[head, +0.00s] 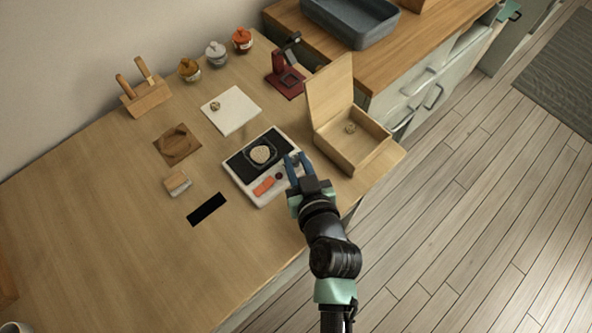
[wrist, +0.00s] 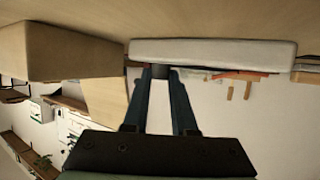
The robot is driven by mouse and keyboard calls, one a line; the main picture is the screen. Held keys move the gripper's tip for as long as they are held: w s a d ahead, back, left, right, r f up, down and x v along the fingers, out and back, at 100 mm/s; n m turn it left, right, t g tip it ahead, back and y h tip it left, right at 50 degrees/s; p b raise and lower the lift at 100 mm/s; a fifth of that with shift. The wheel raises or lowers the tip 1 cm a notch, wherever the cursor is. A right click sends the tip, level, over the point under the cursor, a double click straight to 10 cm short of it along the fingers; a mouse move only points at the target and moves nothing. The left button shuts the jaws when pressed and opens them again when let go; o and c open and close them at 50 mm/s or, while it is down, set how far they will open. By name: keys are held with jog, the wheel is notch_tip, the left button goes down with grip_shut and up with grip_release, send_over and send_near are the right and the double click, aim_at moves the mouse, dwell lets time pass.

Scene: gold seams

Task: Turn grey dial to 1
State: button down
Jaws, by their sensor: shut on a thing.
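The white device (head: 283,192) lies on the wooden table, with a black plate, a round beige piece, an orange-red part and a small dark button on top. My gripper (head: 298,160) is at the device's right end, its blue fingers close together. In the wrist view, the fingertips (wrist: 161,73) are shut on the small grey dial (wrist: 160,71) at the edge of the white device. The fingers cover most of the dial in the head view. Its markings and setting cannot be read.
An open wooden box (head: 352,148) with raised lid stands just right of my gripper. A white square board (head: 238,110), a brown board (head: 178,148), a small block (head: 177,184) and a black strip (head: 207,209) lie left of the device. The table's left part is clear.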

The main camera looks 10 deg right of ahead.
jog(key=shift+d+f+n+g+y+b, duration=0.15)
jog(key=shift+n+y+b, duration=0.4)
jog(key=shift+b, duration=0.55)
jog(key=shift+f+n+g+y+b, duration=0.15)
jog(key=shift+n+y+b, duration=0.4)
jog(key=shift+b, duration=0.55)
jog(key=shift+w+d+r+n+g+y+b, duration=0.15)
jog(key=shift+n+g+y+b, duration=0.15)
jog(key=shift+n+y+b, duration=0.25)
jog(key=shift+w+d+r+n+g+y+b, duration=0.1)
jog(key=shift+n+g+y+b, duration=0.2)
jog(key=shift+n+y+b, duration=0.25)
jog(key=shift+d+r+n+g+y+b, duration=0.15)
jog(key=shift+n+g+y+b, duration=0.25)
jog(key=shift+n+g+y, duration=0.6)
jog(key=shift+w+n+g+y+b, duration=0.1)
jog(key=shift+n+g+y+b, duration=0.7)
jog(key=shift+n+g+y, duration=0.55)
jog(key=shift+n, duration=0.35)
jog(key=c, duration=1)
grip_release()
